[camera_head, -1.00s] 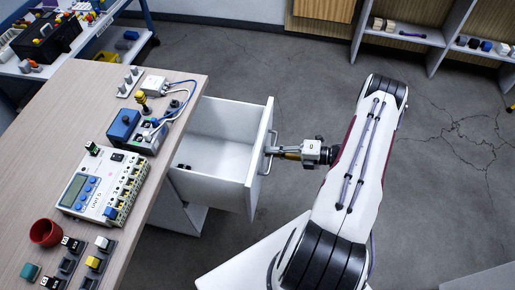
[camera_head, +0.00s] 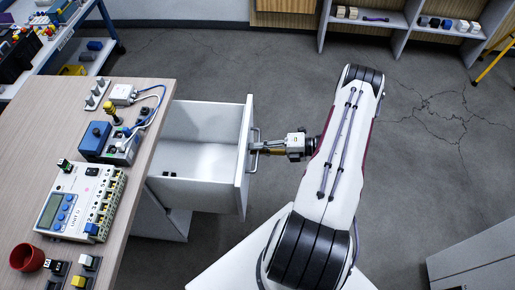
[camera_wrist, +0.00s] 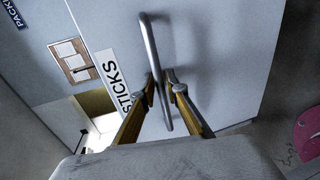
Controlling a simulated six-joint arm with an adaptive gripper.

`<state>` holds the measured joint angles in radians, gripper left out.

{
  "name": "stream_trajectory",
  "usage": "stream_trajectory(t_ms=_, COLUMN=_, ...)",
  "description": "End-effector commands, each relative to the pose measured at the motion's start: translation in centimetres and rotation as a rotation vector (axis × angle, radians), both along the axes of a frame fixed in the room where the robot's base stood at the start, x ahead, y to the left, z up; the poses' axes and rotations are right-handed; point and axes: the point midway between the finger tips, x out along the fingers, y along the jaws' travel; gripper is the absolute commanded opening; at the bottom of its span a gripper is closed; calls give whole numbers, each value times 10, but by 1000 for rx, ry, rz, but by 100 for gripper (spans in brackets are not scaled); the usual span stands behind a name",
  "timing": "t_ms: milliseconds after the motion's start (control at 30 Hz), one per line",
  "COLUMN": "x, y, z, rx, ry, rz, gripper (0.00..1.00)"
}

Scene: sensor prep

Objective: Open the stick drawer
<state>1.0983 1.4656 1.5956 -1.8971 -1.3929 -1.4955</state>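The stick drawer (camera_head: 242,165), white and open-topped, is pulled well out from under the wooden desk in the head view. Its front, labelled "STICKS", also shows in the wrist view (camera_wrist: 215,55). The metal bar handle (camera_wrist: 149,42) stands off this front; in the head view it is on the drawer's right face (camera_head: 254,150). My gripper (camera_wrist: 161,80) has one finger on each side of the bar, and it appears shut on it. In the head view my gripper (camera_head: 262,150) reaches the handle from the right.
The desk (camera_head: 60,120) carries a meter box (camera_head: 78,205), a blue device (camera_head: 95,138) and a red cup (camera_head: 27,258). Small dark items (camera_head: 170,173) lie in the drawer. Bare floor (camera_head: 235,75) surrounds the drawer's far and right sides. A shelf (camera_head: 395,20) stands at the back.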

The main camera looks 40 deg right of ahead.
Motion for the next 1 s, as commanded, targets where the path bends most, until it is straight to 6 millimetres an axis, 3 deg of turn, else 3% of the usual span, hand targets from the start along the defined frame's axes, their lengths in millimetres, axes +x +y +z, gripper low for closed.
stream_trajectory(t_ms=367, x=-9, y=-9, z=2, rx=-1, ry=0, rz=0, gripper=14)
stream_trajectory(t_ms=1000, x=-70, y=-70, z=20, rx=-2, ry=0, rz=-3, gripper=14)
